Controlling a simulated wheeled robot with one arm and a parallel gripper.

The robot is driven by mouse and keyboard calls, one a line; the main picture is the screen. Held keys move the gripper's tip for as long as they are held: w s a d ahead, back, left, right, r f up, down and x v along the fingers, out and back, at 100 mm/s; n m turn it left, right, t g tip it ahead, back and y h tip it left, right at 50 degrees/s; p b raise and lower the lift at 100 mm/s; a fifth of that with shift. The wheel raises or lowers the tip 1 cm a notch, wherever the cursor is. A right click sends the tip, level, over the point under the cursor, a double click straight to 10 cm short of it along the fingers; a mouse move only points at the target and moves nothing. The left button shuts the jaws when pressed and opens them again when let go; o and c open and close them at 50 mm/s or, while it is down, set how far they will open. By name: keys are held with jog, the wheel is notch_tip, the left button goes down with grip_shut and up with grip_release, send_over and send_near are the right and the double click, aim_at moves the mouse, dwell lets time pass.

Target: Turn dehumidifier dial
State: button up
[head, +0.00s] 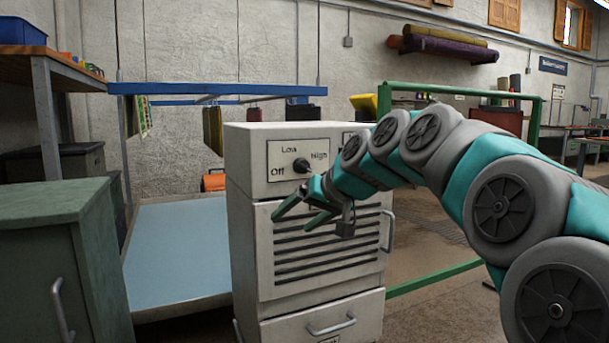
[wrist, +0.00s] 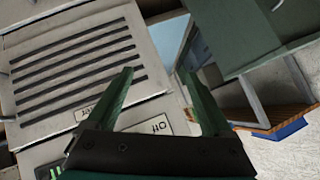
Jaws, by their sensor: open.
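The dehumidifier (head: 245,190) is a pale box-shaped unit in the middle of the head view. Its small black dial (head: 301,165) sits on a white panel (head: 278,179) marked Off, Low and High. The mark that the dial points to is too small to tell. My gripper (head: 292,219) is open and empty, its green fingers in front of the vent slats, below and near the dial. In the wrist view my gripper (wrist: 160,80) spreads its fingers over the dehumidifier front (wrist: 75,70). Part of the panel (wrist: 158,128) with "Off" shows there; the dial is hidden.
A green cabinet (head: 50,230) stands at the left, with a light-blue surface (head: 180,250) between it and the dehumidifier. A handle (head: 388,230) sticks out at the unit's right side and a drawer handle (head: 331,326) below. A green frame (head: 440,275) stands behind at right.

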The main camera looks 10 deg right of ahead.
aim_at(306, 167)
jog(key=w+d+r+m+t+b, duration=0.1)
jog(key=w+d+r+t, duration=0.3)
jog(key=w+d+r, duration=0.5)
jog(key=shift+y, duration=0.3)
jog(key=shift+a+r+x, duration=0.15)
jog(key=shift+r+x, duration=0.05)
jog(key=shift+x, duration=1.2)
jog(key=shift+a+r+x, duration=0.2)
jog(key=shift+x, duration=1.15)
jog(key=shift+a+r+x, duration=0.15)
jog(key=shift+r+x, duration=0.05)
jog(key=shift+x, duration=1.2)
grip_shut()
